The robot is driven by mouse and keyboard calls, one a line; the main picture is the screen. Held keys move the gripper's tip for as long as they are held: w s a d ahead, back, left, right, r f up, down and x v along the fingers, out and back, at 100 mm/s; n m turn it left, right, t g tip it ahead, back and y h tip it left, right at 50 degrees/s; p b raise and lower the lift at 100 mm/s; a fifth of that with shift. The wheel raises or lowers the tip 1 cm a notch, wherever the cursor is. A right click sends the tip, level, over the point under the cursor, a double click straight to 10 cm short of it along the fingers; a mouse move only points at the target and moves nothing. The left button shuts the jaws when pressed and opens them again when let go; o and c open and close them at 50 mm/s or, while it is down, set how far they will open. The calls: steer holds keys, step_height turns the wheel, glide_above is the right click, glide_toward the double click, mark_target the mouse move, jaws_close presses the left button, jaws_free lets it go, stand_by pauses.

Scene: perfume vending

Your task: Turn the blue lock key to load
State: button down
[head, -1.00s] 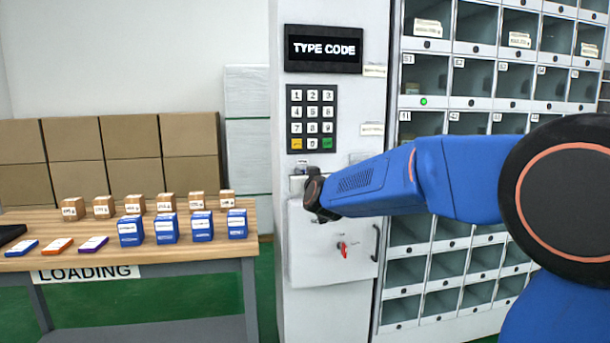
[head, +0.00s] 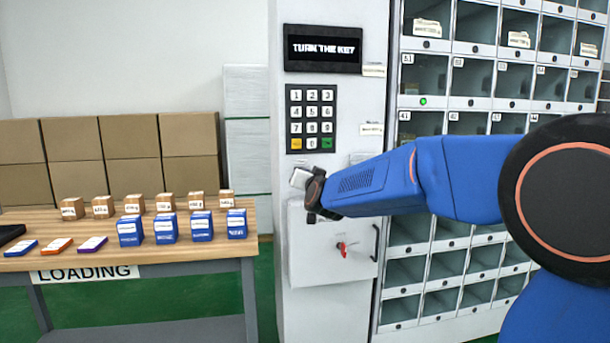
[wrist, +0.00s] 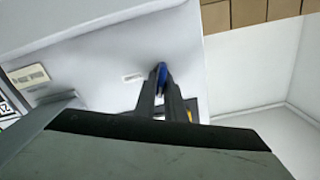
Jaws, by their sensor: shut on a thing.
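The blue lock key (wrist: 161,75) shows in the wrist view as a small blue piece against the white machine face, at the tips of my fingers. My gripper (wrist: 161,88) is shut on it. In the head view my gripper (head: 314,196) is at the machine front, below the keypad and above the door with a red key. The blue key, its lock and its turn position are hidden there behind my wrist. The machine's display (head: 322,48) reads "TURN THE KEY".
The keypad (head: 312,118) is above my gripper. A red key (head: 343,248) sits in the small door (head: 312,265) below. Glass-fronted lockers (head: 422,75) stand at the right. The loading table (head: 190,250) with boxes stands at the left.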

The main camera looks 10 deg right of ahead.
steer(key=m, duration=0.3)
steer(key=shift+d+f+m, duration=0.15)
steer(key=shift+m, duration=0.25)
steer(key=m, duration=0.3)
steer(key=shift+d+f+m, duration=0.1)
steer(key=shift+d+m, duration=0.05)
steer(key=shift+m, duration=0.15)
steer(key=m, duration=0.6)
steer(key=shift+f, duration=0.3)
steer(key=c, duration=1.9)
jaws_free()
steer(key=shift+d, duration=0.1)
steer(key=shift+o, duration=0.2)
steer(key=s, duration=1.7)
steer(key=shift+s, duration=0.2)
